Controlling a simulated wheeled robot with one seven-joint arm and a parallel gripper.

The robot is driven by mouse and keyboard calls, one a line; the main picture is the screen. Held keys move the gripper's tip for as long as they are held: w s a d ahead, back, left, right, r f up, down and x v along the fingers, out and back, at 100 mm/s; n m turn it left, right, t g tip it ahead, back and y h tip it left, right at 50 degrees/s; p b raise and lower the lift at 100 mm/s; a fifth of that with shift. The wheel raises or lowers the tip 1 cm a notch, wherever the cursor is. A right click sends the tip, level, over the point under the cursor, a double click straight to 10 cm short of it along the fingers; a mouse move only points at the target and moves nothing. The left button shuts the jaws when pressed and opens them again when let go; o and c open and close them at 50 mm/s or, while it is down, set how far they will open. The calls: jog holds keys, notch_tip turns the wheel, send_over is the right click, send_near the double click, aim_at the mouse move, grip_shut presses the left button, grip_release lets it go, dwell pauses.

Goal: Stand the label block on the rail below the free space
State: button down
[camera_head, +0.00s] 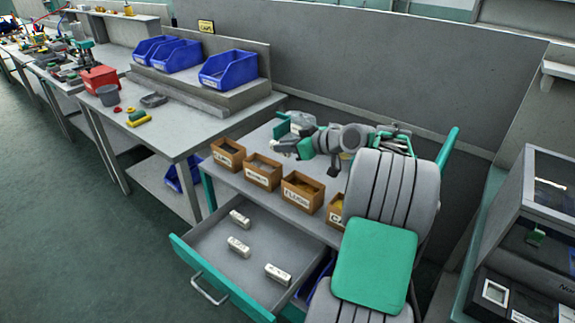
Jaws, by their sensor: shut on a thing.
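My gripper (283,148) is above the back of the workbench, behind the row of brown boxes. It is shut on a small pale label block, which is hard to make out at this size. Three white label blocks lie in the open drawer: one at the back (240,219), one in the middle (238,247) and one at the front right (278,274). Their print is too small to read. Several brown labelled boxes stand along the bench's front edge, including a left one (228,153) and one in the middle (302,192). I cannot clearly make out the rail.
The drawer (222,286) with a teal front is pulled out below the boxes. My arm covers the bench's right part and partly hides the rightmost box (336,209). A neighbouring table (170,140) with blue bins (228,69) stands left. A grey wall runs behind.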

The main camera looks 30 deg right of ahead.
send_over(286, 168)
notch_tip(286, 168, down, 6)
jog(key=shift+s+a+f, duration=0.1)
jog(key=shift+a+f, duration=0.05)
jog(key=shift+f, duration=1.8)
jog(key=c, duration=1.4)
grip_release()
